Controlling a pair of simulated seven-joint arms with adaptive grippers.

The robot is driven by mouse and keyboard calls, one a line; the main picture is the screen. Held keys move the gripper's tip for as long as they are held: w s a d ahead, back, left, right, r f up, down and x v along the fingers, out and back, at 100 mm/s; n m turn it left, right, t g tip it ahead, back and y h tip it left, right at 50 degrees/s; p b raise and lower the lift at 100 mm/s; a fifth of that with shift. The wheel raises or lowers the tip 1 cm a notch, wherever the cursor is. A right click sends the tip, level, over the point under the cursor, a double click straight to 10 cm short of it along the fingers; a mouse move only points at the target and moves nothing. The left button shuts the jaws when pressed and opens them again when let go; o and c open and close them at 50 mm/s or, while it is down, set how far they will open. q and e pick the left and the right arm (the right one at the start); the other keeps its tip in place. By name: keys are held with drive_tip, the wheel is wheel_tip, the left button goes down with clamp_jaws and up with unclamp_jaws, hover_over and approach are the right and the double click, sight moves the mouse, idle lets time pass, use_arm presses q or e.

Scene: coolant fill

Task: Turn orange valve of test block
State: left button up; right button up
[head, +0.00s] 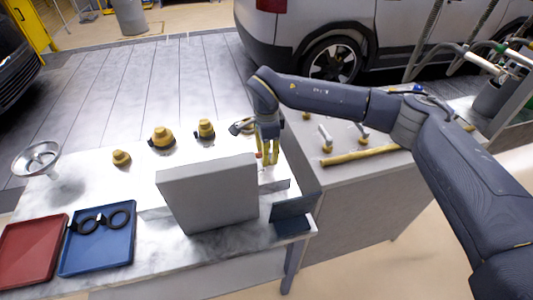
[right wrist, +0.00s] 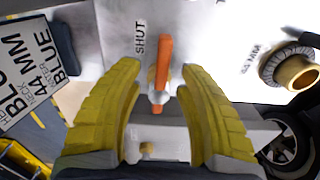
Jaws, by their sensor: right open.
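The orange valve (right wrist: 163,62) shows in the right wrist view as a long bar, upright in the picture, beside a label reading "SHUT". It sits above a pale grey block (right wrist: 160,140), the test block as far as I can tell. My right gripper (right wrist: 161,75) is open, with its yellow fingers on either side of the valve and visible gaps to it. In the head view my right gripper (head: 268,160) points down behind the grey panel, and only a speck of orange shows beside its fingers. My left gripper is not in view.
A grey upright panel (head: 207,195) stands in front of my right gripper. Yellow-topped fittings (head: 162,138) stand along the back of the table. A red tray (head: 32,250) and a blue tray (head: 97,252) with black rings lie at the left. A metal funnel (head: 37,158) stands behind them.

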drive_tip(key=shift+f, duration=0.2)
clamp_jaws()
idle(0.3)
